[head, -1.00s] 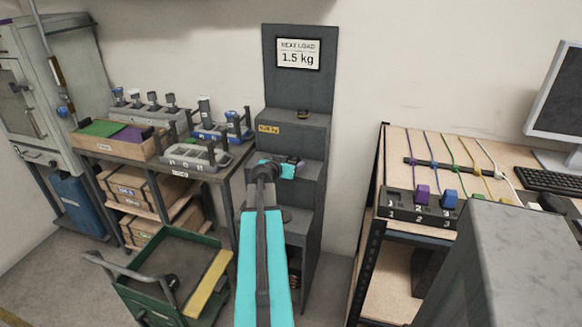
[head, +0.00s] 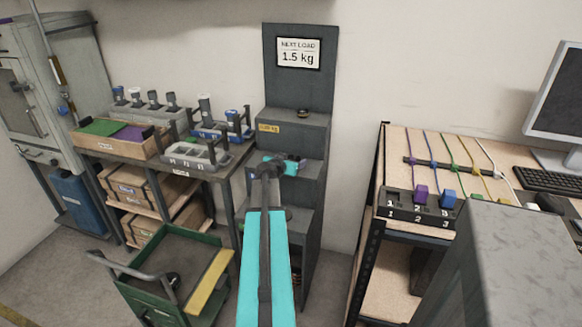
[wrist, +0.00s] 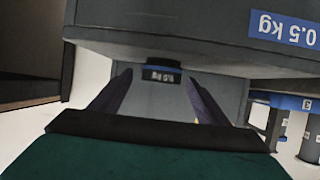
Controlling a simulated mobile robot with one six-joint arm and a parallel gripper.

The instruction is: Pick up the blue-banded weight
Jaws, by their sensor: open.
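The blue-banded weight (wrist: 162,72) is a small dark piece with a blue band and a pale marking. In the wrist view it sits against a grey surface of the stepped stand, between the tips of my gripper (wrist: 158,78). The two fingers are open, one on each side of it, with a visible gap on both sides; I cannot tell how far in front of the tips it is. In the head view my gripper (head: 292,164) is at the middle step of the dark stand (head: 292,125). There the weight is not clearly visible.
A blue 0.5 kg label (wrist: 283,25) appears upside down in the wrist view. Another small weight (head: 304,113) sits on the top step. A bench with trays (head: 195,157) stands left, a green cart (head: 150,290) in front of it, and a desk (head: 400,150) right.

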